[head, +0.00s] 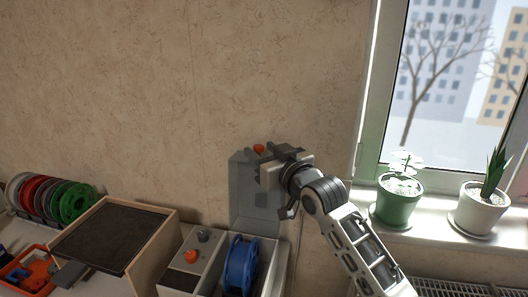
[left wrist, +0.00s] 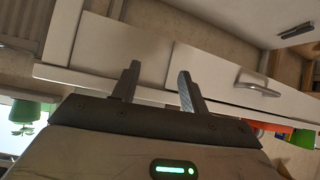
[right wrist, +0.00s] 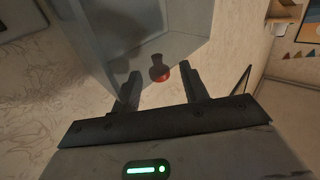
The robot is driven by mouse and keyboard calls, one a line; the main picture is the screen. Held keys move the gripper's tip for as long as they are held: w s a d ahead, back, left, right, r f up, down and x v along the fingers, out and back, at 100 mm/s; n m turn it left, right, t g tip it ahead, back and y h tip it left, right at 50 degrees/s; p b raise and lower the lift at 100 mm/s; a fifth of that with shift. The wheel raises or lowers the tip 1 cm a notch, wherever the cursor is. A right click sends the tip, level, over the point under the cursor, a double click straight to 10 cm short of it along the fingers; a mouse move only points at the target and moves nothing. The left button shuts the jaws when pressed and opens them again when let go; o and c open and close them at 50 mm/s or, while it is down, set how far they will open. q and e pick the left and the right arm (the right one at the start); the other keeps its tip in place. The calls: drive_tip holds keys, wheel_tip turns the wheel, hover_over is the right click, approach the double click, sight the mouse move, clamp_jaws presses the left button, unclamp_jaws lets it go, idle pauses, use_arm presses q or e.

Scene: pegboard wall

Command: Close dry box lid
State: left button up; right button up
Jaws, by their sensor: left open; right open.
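The dry box (head: 276,275) stands at the bottom centre of the head view with a blue spool (head: 241,266) inside. Its see-through grey lid (head: 241,200) stands upright, open, against the wall; it also shows in the right wrist view (right wrist: 140,30). An orange-red knob (head: 259,148) is at the lid's top edge. My right gripper (head: 264,166) is open at the lid's upper part. In the right wrist view the knob (right wrist: 160,72) appears between its open fingertips (right wrist: 160,82); contact cannot be told. My left gripper (left wrist: 158,72) is open and empty before a white drawer front.
A grey control unit (head: 196,262) with knobs adjoins the box on the left. Further left are a dark-topped wooden case (head: 112,235), coloured spools (head: 50,197) and an orange tray (head: 30,270). Two potted plants (head: 397,200) (head: 480,208) stand on the windowsill to the right.

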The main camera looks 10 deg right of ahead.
clamp_jaws()
drive_tip(key=shift+s+a, duration=0.2)
drive_tip(key=shift+s, duration=0.35)
use_arm(q)
drive_tip(key=shift+w+d+f+n+t+h+b, duration=0.2)
drive_tip(key=shift+f+b, duration=0.3)
drive_tip(key=shift+b, duration=1)
drive_tip(key=shift+w+d+f+n+t+h+b, duration=0.1)
drive_tip(key=shift+d+f+b, duration=0.3)
drive_tip(key=shift+b, duration=1.1)
use_arm(e)
drive_tip(key=s+a+n+t+y, duration=0.1)
drive_tip(key=s+a+n+y, duration=0.1)
drive_tip(key=s, duration=0.3)
drive_tip(key=s+a+f+n+t+y, duration=0.1)
drive_tip(key=s+a+n+t+y, duration=0.1)
drive_tip(key=s+n, duration=0.2)
drive_tip(key=shift+s+a+f+n+t, duration=0.2)
drive_tip(key=shift+s+a+n+t, duration=0.1)
drive_tip(key=shift+s, duration=0.6)
use_arm(q)
drive_tip(key=shift+a+f, duration=0.1)
use_arm(e)
unclamp_jaws()
